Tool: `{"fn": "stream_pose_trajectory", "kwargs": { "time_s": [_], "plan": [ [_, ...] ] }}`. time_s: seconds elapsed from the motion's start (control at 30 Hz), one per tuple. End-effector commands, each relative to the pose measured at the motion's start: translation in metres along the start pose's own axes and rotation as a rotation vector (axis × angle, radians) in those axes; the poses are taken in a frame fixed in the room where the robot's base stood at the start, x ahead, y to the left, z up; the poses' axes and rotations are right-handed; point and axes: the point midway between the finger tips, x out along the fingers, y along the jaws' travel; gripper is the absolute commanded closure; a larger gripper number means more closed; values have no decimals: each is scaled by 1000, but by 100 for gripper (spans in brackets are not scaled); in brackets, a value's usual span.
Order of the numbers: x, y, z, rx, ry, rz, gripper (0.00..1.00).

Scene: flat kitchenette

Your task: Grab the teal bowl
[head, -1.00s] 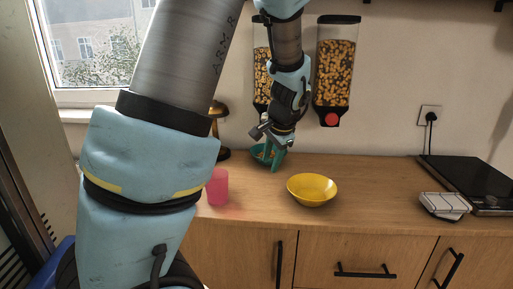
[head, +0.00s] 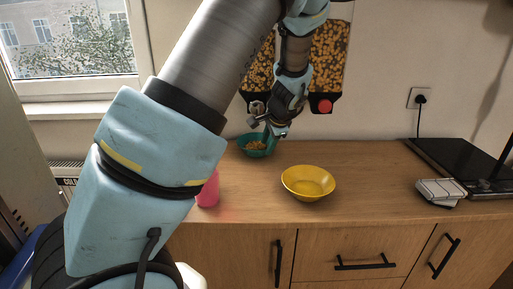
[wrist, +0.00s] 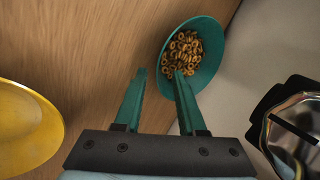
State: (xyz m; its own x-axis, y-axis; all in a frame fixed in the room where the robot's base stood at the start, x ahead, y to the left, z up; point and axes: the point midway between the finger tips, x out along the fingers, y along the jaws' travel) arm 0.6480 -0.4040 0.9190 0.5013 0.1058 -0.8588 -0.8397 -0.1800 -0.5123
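The teal bowl (head: 247,149) stands at the back of the wooden counter near the wall, with ring-shaped cereal in it. It also shows at the upper middle of the wrist view (wrist: 213,62). My gripper (wrist: 160,73) is open and empty, its two green fingers apart. In the wrist view its right fingertip overlaps the bowl's cereal, and its left fingertip lies outside the rim. The height of the fingers above the bowl is hard to tell. In the head view my gripper (head: 268,139) is at the bowl's right side, its fingers blending with the bowl.
A yellow bowl (head: 308,183) stands to the front right, and a pink cup (head: 208,190) to the front left, partly behind my arm. Cereal dispensers (head: 331,65) hang on the wall above.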

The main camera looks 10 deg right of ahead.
Motion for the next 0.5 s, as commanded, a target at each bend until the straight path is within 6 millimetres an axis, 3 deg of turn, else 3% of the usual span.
{"fn": "stream_pose_trajectory", "kwargs": {
  "time_s": [0.23, 0.5],
  "plan": [
    [33, -2, 3, 0, -6, 1, 60],
    [43, -2, 2, 0, -2, 0, 60]
  ]
}}
